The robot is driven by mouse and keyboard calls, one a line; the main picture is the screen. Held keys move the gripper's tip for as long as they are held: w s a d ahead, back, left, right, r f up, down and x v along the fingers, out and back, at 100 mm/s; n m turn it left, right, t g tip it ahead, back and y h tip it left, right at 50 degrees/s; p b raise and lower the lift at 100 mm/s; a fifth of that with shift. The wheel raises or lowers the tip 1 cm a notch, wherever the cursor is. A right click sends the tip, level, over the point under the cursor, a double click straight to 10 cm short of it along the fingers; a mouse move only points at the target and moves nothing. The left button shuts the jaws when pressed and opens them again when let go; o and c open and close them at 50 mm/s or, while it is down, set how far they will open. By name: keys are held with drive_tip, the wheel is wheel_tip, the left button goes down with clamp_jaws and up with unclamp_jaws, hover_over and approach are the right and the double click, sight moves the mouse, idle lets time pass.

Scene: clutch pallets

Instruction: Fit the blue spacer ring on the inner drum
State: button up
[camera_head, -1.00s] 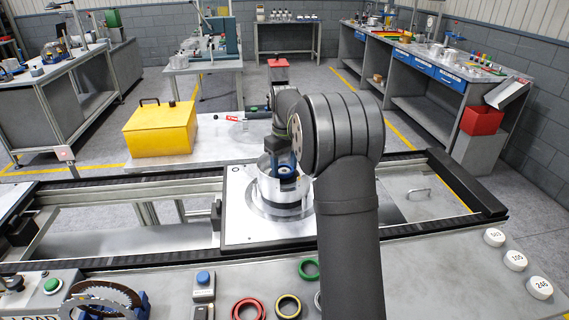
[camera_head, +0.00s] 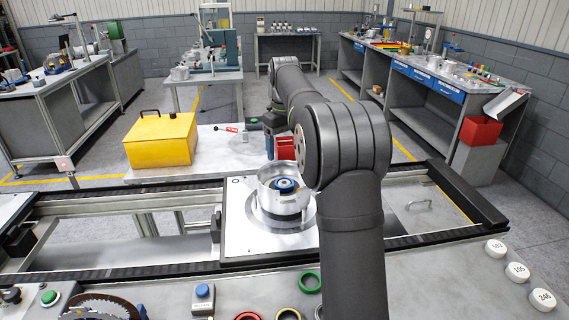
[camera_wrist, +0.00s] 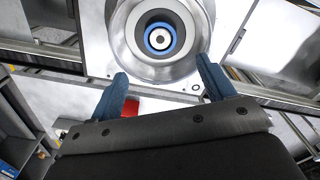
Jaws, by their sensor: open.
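The blue spacer ring (camera_head: 286,184) lies inside the open metal clutch housing (camera_head: 270,199). In the wrist view the blue ring (camera_wrist: 160,37) encircles the pale hub of the inner drum (camera_wrist: 160,40), about centred on it. I cannot tell how deep it sits. The housing stands on a light square pallet (camera_head: 237,228) on the conveyor. My gripper (camera_wrist: 163,72) is open, with empty blue fingers apart from the ring. In the head view it hangs above and behind the housing, partly hidden by my arm.
On the front bench are a green ring (camera_head: 309,282), a red ring (camera_head: 247,316), a dark yellow-edged ring (camera_head: 288,314), a blue button box (camera_head: 203,297) and white numbered discs (camera_head: 517,271). A yellow case (camera_head: 161,140) sits on the table behind the conveyor.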

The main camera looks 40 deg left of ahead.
sight(285, 183)
drive_tip(key=shift+r, duration=1.45)
drive_tip(key=shift+f, duration=0.1)
wheel_tip(285, 183, down, 13)
drive_tip(key=shift+f, duration=0.1)
drive_tip(key=shift+r, duration=0.55)
